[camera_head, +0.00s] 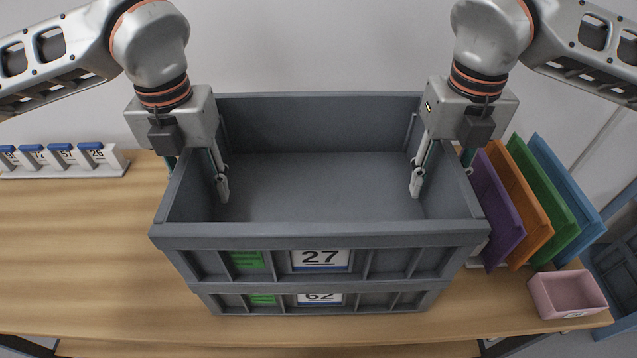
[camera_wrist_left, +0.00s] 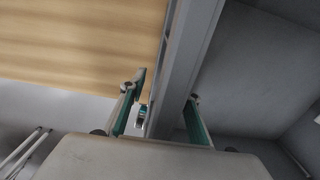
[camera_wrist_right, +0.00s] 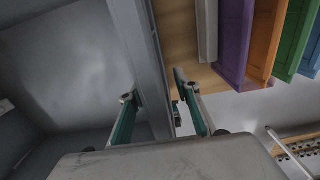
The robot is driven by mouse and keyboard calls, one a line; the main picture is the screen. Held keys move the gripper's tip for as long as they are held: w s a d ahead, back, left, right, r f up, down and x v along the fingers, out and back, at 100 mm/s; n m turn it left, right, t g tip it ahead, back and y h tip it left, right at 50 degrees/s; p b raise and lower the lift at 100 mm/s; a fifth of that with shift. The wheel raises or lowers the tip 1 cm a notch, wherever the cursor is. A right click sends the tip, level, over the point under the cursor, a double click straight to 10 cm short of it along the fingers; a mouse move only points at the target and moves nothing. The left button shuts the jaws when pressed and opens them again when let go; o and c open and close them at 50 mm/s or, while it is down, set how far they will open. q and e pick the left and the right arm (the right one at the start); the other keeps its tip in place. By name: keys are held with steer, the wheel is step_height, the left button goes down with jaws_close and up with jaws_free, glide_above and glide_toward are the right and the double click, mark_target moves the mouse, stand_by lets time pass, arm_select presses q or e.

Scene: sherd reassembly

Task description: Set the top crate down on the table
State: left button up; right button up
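The top crate (camera_head: 278,234), grey, empty and labelled 27, sits stacked on the bottom crate (camera_head: 383,301), grey and labelled 62, on the table (camera_head: 70,260). My left gripper (camera_head: 195,185) straddles the top crate's left wall, one finger inside and one outside. In the left wrist view its fingers (camera_wrist_left: 165,105) stand apart with the wall (camera_wrist_left: 180,75) between them. My right gripper (camera_head: 440,178) straddles the right wall the same way; in the right wrist view its fingers (camera_wrist_right: 157,105) are also apart around the wall (camera_wrist_right: 148,60). The outer fingers are mostly hidden in the head view.
A white rack with number cards (camera_head: 65,162) stands at the back left. Purple (camera_head: 492,205), orange (camera_head: 515,205), green (camera_head: 545,205) and blue (camera_head: 570,195) folders stand right of the crates. A pink bin (camera_head: 566,292) is at the front right. The table's left side is clear.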

mark_target(450, 149)
arm_select(q)
jaws_close()
arm_select(e)
jaws_close()
arm_select(q)
steer(key=shift+r, duration=0.2)
arm_select(e)
steer(key=shift+r, duration=0.15)
